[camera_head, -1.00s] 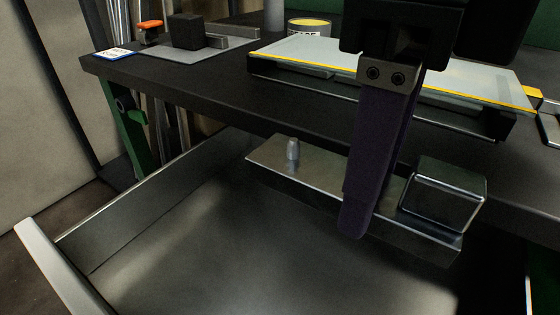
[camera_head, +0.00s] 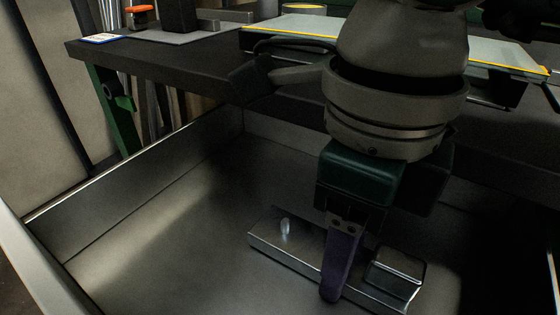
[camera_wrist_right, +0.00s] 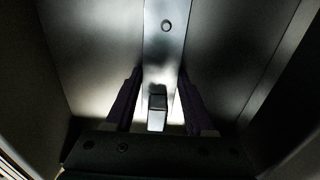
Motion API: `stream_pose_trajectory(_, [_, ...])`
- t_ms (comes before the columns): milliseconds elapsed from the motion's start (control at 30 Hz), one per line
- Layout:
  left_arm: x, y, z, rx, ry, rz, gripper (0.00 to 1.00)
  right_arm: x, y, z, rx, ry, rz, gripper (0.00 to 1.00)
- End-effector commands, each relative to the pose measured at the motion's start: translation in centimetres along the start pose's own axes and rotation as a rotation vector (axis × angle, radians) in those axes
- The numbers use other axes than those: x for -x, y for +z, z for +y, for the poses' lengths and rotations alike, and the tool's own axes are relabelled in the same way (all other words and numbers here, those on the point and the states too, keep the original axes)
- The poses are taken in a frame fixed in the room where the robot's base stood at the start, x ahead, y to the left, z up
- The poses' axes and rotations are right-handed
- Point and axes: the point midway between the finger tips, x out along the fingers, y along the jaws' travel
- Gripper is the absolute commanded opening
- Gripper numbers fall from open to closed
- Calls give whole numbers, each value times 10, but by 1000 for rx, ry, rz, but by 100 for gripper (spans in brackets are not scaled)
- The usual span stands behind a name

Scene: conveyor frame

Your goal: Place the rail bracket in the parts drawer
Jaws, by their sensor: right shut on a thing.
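The rail bracket (camera_head: 290,254) is a shiny metal bar with a small peg near its left end and a raised block near its right end. My right gripper (camera_head: 341,268) comes down from above and is shut on the bar between peg and block. In the right wrist view the bracket (camera_wrist_right: 165,48) runs between the two dark purple fingers (camera_wrist_right: 157,105). The parts drawer (camera_head: 135,190) is a large open metal tray. The bracket is inside its walls, low over the floor; I cannot tell whether it touches. My left gripper is not in view.
A dark workbench (camera_head: 170,70) stands behind the drawer, with a pale yellow-edged panel (camera_head: 300,27) on it. An orange-topped part (camera_head: 140,14) and a dark block (camera_head: 178,16) stand at its back left. The drawer floor left of the bracket is clear.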

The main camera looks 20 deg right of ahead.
Motion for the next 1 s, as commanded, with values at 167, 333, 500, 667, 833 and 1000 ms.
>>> stream_pose_trajectory(167, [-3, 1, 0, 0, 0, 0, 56, -3, 0, 0, 0, 0, -1, 60])
stream_pose_trajectory(333, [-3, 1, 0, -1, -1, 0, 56, -2, 0, 0, 0, 0, 0, 79])
stream_pose_trajectory(500, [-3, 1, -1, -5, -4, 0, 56, -2, 0, 0, 0, 0, 0, 84])
stream_pose_trajectory(667, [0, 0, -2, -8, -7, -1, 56, 0, 0, 0, 0, 0, 0, 84])
stream_pose_trajectory(833, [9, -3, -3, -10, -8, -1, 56, 24, 1, 0, -1, 0, -4, 84])
stream_pose_trajectory(1000, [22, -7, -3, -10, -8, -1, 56, 64, 1, 0, 0, -2, -5, 84])
